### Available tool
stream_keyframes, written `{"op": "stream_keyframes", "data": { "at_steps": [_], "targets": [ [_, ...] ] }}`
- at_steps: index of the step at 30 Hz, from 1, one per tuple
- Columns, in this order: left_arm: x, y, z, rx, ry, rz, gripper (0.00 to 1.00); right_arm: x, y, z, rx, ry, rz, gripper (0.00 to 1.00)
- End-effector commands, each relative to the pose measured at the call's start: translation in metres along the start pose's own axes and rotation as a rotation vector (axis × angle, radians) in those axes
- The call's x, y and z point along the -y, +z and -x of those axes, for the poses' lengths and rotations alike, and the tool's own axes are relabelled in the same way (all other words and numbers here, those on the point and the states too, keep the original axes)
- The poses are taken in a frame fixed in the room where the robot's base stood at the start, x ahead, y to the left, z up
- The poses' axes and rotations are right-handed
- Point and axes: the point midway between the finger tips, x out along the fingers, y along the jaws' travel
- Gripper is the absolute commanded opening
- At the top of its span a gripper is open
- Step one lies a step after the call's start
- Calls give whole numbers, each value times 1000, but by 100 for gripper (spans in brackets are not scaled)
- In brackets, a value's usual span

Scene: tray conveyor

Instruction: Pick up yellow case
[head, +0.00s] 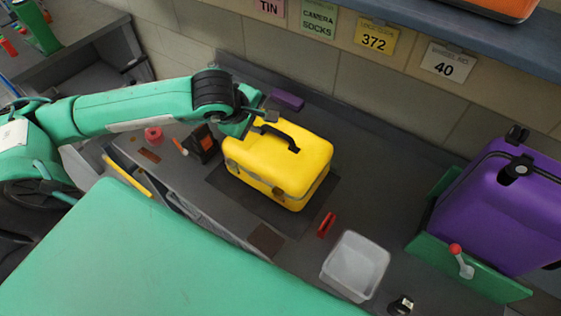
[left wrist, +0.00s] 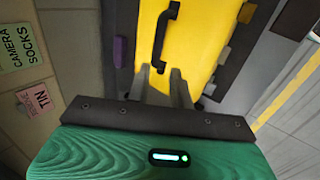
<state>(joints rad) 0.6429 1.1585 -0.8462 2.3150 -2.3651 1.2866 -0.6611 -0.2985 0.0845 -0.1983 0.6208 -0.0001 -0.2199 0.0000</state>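The yellow case (head: 277,160) stands upright on the dark grey counter, with a black handle (head: 281,136) on top. My left gripper (head: 270,117) is above the back left end of the case, close to the handle. In the left wrist view, its two grey fingers (left wrist: 161,72) are apart with yellow between them, and the handle (left wrist: 163,40) lies just beyond their tips. Nothing is between the fingers. The case (left wrist: 198,45) also fills the middle of that view. I cannot tell whether the fingers touch it. My right gripper is not in view.
A purple suitcase (head: 503,205) stands at the right by a green panel. A clear bin (head: 355,266), a red item (head: 326,225) and a small purple block (head: 287,100) lie around the case. A tiled wall with labels and a shelf (head: 455,35) runs behind.

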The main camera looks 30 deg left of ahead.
Motion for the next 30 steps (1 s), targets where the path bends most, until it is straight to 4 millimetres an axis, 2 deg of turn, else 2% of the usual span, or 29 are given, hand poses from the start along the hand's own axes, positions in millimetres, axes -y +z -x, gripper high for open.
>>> {"op": "stream_keyframes", "data": {
  "at_steps": [4, 12, 15, 20, 23, 27, 30],
  "targets": [
    [-2, -5, -17, -20, -3, -5, 22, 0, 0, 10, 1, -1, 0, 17],
    [-2, -4, -68, -16, -2, -4, 22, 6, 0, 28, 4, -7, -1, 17],
    [-1, -4, -78, -16, -2, -5, 22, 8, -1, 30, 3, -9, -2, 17],
    [-2, -4, -85, -15, -1, -5, 22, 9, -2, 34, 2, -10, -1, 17],
    [-4, -3, -92, -15, -2, -3, 22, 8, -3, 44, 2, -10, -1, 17],
    [-7, 0, -108, -15, -1, -3, 22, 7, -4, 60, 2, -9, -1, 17],
    [-5, -1, -122, -15, -2, -2, 22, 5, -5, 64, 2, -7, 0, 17]
  ]
}}
